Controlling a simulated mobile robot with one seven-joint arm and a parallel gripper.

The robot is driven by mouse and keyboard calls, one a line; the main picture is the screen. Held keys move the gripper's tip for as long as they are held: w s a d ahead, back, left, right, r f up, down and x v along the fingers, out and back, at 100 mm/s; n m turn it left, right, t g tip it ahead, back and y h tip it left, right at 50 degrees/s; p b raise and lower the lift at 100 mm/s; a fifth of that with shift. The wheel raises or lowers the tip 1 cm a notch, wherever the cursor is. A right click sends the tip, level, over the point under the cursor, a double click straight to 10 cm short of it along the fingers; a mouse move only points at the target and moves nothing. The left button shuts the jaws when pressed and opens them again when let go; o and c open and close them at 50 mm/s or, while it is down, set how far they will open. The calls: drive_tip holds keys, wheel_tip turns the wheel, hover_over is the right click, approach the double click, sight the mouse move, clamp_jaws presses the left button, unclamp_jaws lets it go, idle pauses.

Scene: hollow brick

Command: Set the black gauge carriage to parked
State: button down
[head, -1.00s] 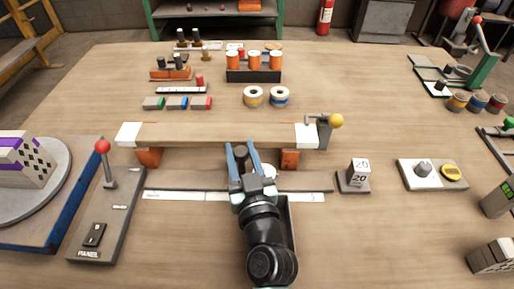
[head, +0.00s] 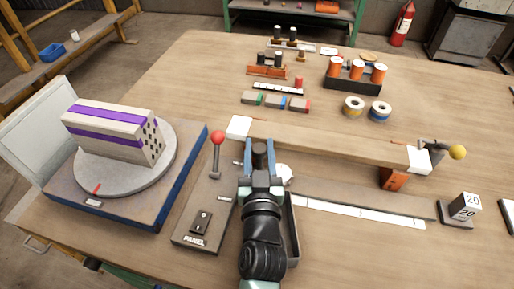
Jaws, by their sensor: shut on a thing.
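The black gauge carriage shows as a black upright knob (head: 260,152) at the left end of the flat grey rail (head: 360,197), close to the panel block. My gripper (head: 261,160) comes from the near side, with its blue fingers shut on the knob. A white round dial (head: 285,173) shows just right of the fingers. A white scale strip (head: 365,213) runs along the rail's near side. My gripper and arm hide the rail's left part, the carriage's lower body and any mark there.
A raised wooden beam (head: 330,142) spans behind the rail. Left stand a panel block (head: 190,236) with a red-knobbed lever (head: 217,140) and a turntable (head: 95,176) carrying a striped block (head: 110,125). A grey trough-like part (head: 294,240) lies right of my arm. A number block (head: 464,207) stands right.

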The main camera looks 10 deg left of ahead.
drive_tip(key=shift+a, duration=0.3)
drive_tip(key=shift+c, duration=2.3)
unclamp_jaws()
drive_tip(key=shift+d, duration=0.1)
drive_tip(key=shift+r, duration=0.15)
wheel_tip(320, 180, up, 10)
drive_tip(key=p, duration=0.3)
drive_tip(key=shift+p, duration=0.35)
